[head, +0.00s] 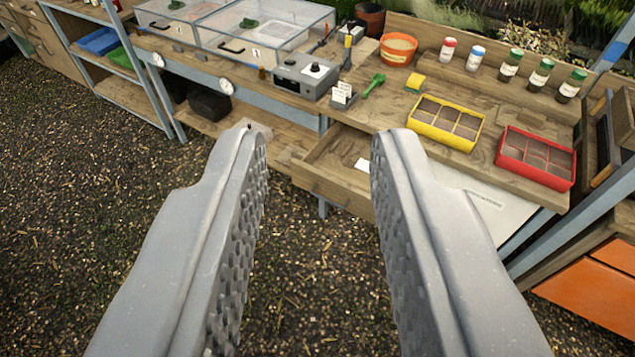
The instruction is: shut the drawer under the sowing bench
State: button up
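The wooden drawer (335,187) under the sowing bench (385,122) stands pulled out toward me, with a white paper or card lying inside. A handle shows on its front face. My gripper (312,135) is open and empty, its two grey ridged fingers reaching up from the bottom of the picture. The drawer shows between and beyond the fingertips. The right finger hides the drawer's right part. I cannot tell how far the fingertips are from the drawer, but I see no clear contact.
On the bench are a yellow tray (411,117), a red tray (571,174), several capped jars (511,65), an orange pot (398,50), a grey control box (305,76) and clear-lidded boxes (262,22). Orange panels (590,300) stand at lower right. The gravel floor (90,200) at left is clear.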

aim_at(331, 177)
jog(key=i, duration=0.9)
jog(key=z, duration=0.05)
